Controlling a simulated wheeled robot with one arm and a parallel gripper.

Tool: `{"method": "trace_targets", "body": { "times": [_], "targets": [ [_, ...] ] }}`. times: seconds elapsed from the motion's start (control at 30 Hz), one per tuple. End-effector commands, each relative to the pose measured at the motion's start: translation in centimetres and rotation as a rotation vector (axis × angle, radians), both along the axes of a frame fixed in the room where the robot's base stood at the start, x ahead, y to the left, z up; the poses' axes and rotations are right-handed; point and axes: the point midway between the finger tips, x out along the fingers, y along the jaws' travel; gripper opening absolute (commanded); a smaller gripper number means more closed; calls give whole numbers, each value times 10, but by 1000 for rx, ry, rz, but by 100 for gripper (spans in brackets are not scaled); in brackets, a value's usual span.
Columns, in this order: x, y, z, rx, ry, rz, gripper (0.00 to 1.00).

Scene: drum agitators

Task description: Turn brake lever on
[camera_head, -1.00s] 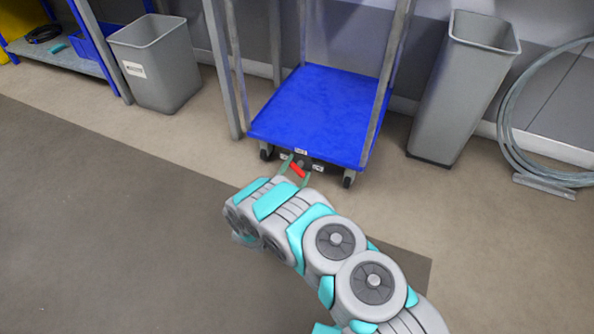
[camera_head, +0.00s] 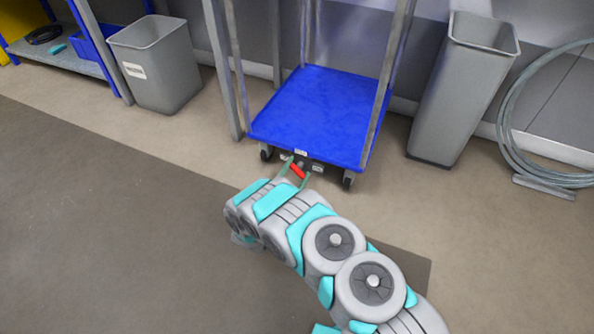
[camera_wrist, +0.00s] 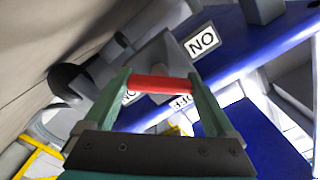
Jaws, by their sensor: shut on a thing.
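The brake lever (camera_head: 298,172) is a short red bar at the front edge of the blue cart (camera_head: 318,112), low near the wheels. In the wrist view the red lever (camera_wrist: 161,84) lies crosswise between the tips of my green gripper fingers (camera_wrist: 160,88). My gripper (camera_head: 294,172) is shut on the lever from the front. Labels reading "NO" (camera_wrist: 202,41) and "OFF" sit on the cart beyond the lever; the "OFF" one is partly hidden.
A grey bin (camera_head: 158,70) stands at the left by a blue-framed shelf. A tall grey bin (camera_head: 455,95) and a coiled grey hose (camera_head: 515,125) are at the right. The cart's upright posts rise above its deck. The floor in front is clear.

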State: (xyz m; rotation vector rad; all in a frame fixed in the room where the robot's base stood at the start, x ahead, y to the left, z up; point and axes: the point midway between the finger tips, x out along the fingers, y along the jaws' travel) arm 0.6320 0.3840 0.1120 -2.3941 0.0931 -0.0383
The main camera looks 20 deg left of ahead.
Motion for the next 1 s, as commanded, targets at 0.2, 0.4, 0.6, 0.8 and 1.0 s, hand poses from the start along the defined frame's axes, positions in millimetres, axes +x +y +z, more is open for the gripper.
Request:
{"method": "trace_targets", "body": {
  "times": [0.2, 0.4, 0.6, 0.8, 1.0],
  "targets": [
    [-1, -1, 0, -109, 13, -2, 34],
    [-1, 0, 1, -270, 25, 0, 34],
    [0, 0, 0, -440, 38, 0, 34],
    [0, 0, 0, -586, 49, -1, 34],
    [0, 0, -1, -690, 57, 0, 34]
  ]
}}
